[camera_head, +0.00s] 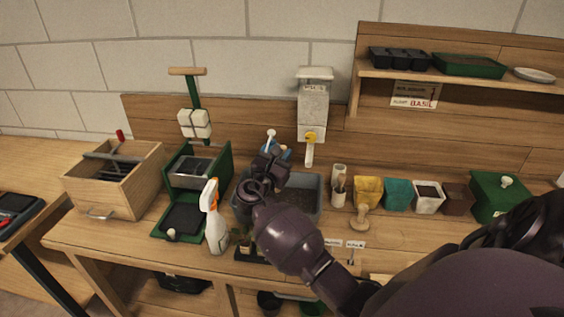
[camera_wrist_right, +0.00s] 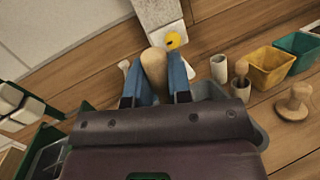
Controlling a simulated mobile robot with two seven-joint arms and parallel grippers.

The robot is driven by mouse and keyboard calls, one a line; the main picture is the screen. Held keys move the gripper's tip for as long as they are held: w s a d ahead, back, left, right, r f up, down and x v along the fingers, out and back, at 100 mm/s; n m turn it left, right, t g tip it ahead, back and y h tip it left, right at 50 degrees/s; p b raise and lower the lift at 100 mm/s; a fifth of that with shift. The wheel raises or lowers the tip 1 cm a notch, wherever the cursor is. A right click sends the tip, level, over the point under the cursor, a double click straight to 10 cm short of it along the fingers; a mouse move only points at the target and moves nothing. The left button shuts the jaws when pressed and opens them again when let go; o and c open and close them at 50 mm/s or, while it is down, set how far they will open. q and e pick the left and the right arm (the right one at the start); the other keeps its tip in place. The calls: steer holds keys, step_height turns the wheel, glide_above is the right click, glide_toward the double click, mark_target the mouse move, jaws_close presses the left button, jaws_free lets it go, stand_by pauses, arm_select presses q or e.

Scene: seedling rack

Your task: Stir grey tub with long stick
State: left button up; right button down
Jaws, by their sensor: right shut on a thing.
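The grey tub (camera_head: 320,196) stands on the bench in the middle of the head view, with dark soil in it. Its rim also shows in the right wrist view (camera_wrist_right: 258,136). My right gripper (camera_head: 272,150) is over the tub's left part. In the right wrist view its blue fingers (camera_wrist_right: 165,80) are shut on the wooden long stick (camera_wrist_right: 154,68), whose rounded end shows between them. The stick's lower part is hidden behind the gripper, so I cannot tell whether it touches the soil. My left gripper is not in view.
A spray bottle (camera_head: 215,222) stands close left of the tub. A dispenser (camera_head: 313,105) with a yellow knob hangs behind it. A green press (camera_head: 225,160) stands left.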

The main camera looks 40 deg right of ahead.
steer(key=shift+r, duration=3.2)
steer(key=shift+a+f, duration=0.1)
